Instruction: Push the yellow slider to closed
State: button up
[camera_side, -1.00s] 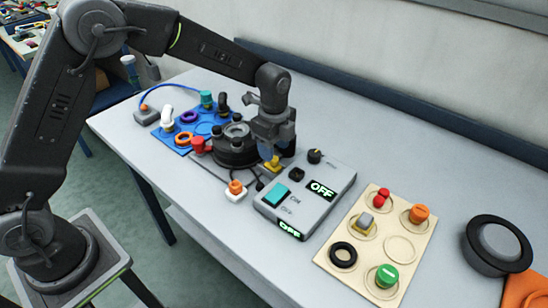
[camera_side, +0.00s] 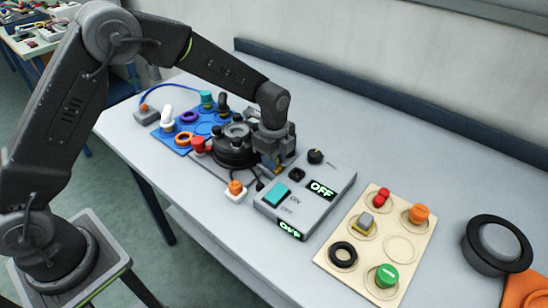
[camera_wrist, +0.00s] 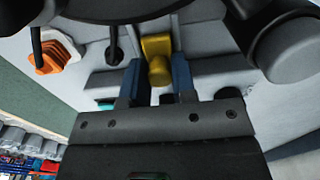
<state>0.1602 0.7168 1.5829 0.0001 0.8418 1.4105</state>
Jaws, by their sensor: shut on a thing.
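The yellow slider (camera_wrist: 157,58) shows in the wrist view as a yellow block between the two blue fingers of my gripper (camera_wrist: 156,75). My gripper is shut on it, with one finger on each side. In the side view my gripper (camera_side: 275,162) points down beside the dark round scrubber tank unit (camera_side: 235,148), near the back left of the grey control box. There the slider is mostly hidden by the fingers, and its exact position along its track cannot be told.
The grey control box (camera_side: 325,205) with a teal switch and OFF displays stands close on the right. A blue board (camera_side: 172,137) with knobs lies left. A beige board (camera_side: 360,275) with several buttons lies further right. An orange plug (camera_side: 236,188) sits in front.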

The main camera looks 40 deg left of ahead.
grip_shut()
jog(key=shift+a, duration=1.55)
jog(key=o, duration=0.7)
grip_release()
jog(key=shift+c, duration=0.2)
notch_tip(320, 180, up, 14)
